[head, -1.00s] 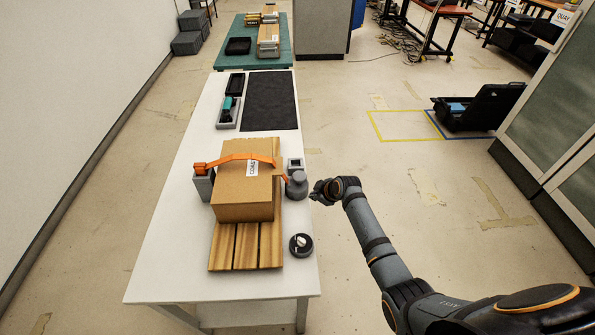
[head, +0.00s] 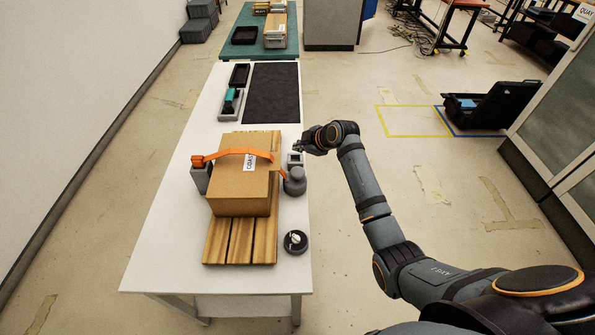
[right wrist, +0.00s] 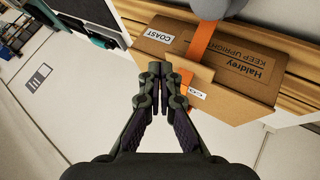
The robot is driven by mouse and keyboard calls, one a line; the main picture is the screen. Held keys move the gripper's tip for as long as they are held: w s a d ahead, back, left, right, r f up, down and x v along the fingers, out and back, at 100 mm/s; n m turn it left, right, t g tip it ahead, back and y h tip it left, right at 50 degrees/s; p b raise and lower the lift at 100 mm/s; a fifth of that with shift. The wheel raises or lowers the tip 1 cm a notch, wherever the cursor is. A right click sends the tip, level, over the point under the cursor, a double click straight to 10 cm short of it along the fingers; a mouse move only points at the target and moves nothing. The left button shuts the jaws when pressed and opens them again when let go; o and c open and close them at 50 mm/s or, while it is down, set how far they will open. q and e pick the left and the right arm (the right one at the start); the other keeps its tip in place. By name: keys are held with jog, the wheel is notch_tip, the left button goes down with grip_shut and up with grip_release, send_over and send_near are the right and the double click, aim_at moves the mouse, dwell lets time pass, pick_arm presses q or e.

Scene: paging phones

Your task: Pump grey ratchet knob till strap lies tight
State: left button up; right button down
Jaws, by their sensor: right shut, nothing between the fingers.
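The grey ratchet knob (head: 294,182) stands at the right side of a brown cardboard box (head: 240,188) on the white table. In the right wrist view a rounded grey part (right wrist: 208,8), likely the knob, shows at the top edge. An orange strap (head: 232,153) runs over the box from a grey post (head: 201,178) on the left toward the knob and arches above the box top. My right gripper (head: 297,149) is shut and empty, just beyond the knob and apart from it; its closed fingers (right wrist: 162,88) also show in the wrist view. My left gripper is out of view.
The box sits on a slatted wooden pallet (head: 240,240). A black mat (head: 275,92) and a tray with a teal-handled tool (head: 230,103) lie farther back.

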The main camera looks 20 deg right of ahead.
aim_at(297, 171)
notch_tip(297, 171, down, 8)
jog(key=b, duration=0.7)
jog(key=shift+f, duration=0.4)
dwell(0.7)
jog(key=shift+f, duration=0.4)
jog(key=shift+s+f+b, duration=0.1)
jog(key=shift+f+b, duration=0.9)
jog(key=shift+f, duration=0.2)
dwell(0.9)
jog(key=shift+r, duration=0.15)
jog(key=shift+r+p, duration=1.45)
jog(key=shift+p, duration=0.05)
